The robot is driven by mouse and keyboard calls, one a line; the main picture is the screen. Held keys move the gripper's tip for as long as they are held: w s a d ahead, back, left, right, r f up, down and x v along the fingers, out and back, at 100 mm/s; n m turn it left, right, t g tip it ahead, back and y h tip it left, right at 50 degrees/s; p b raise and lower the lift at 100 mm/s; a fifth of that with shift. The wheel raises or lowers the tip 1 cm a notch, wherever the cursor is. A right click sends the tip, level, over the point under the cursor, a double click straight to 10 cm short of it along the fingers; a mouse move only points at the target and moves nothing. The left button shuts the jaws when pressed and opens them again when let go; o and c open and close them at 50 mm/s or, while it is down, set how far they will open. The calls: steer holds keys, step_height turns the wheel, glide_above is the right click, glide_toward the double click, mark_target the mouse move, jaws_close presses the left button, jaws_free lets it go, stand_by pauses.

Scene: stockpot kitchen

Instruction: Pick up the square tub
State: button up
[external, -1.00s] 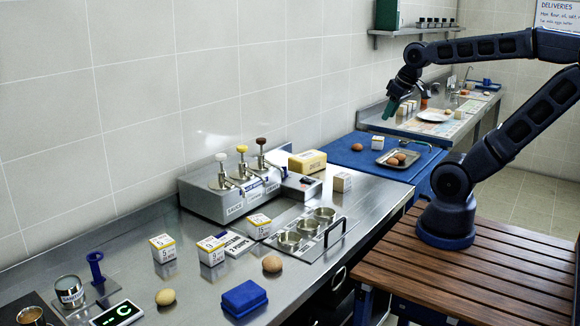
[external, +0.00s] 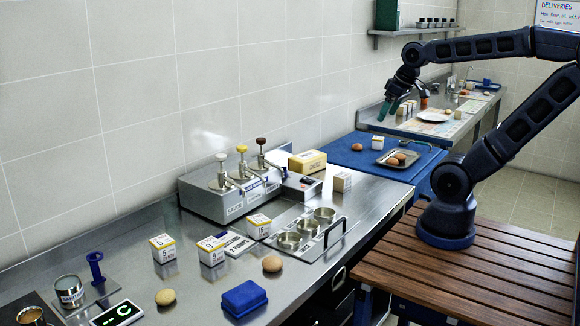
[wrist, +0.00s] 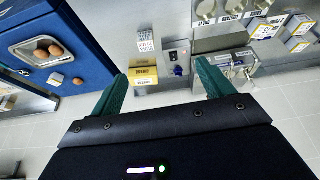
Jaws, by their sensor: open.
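A yellow block-shaped tub (external: 307,162) with a dark label, likely the square tub, sits on the steel counter beside the pump dispenser; it also shows in the wrist view (wrist: 144,76), between my fingertips in the picture but well beyond them. My gripper (external: 384,112) is open and empty, with green fingers pointing down. It hangs in the air over the blue board area, behind and to the right of the tub in the external view. The fingers also show in the wrist view (wrist: 163,75).
A three-pump dispenser (external: 228,190) stands left of the tub. A metal tray (external: 398,161) with eggs lies on the blue board (external: 350,152). Round metal cups in a rack, cartons and a blue block (external: 244,298) occupy the nearer counter.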

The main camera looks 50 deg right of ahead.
steer(key=w+a+n+g, duration=0.1)
steer(key=w+a+n, duration=0.3)
steer(key=w+a, duration=0.45)
steer(key=n+g, duration=0.4)
steer(key=n, duration=0.7)
glide_above(258, 219)
steer(key=f, duration=2.1)
steer(key=shift+d, duration=0.4)
steer(key=shift+s+a+f, duration=0.1)
steer(key=shift+a+f, duration=0.3)
steer(key=shift+f, duration=5.4)
steer(key=shift+c, duration=0.4)
steer(key=c, duration=1.1)
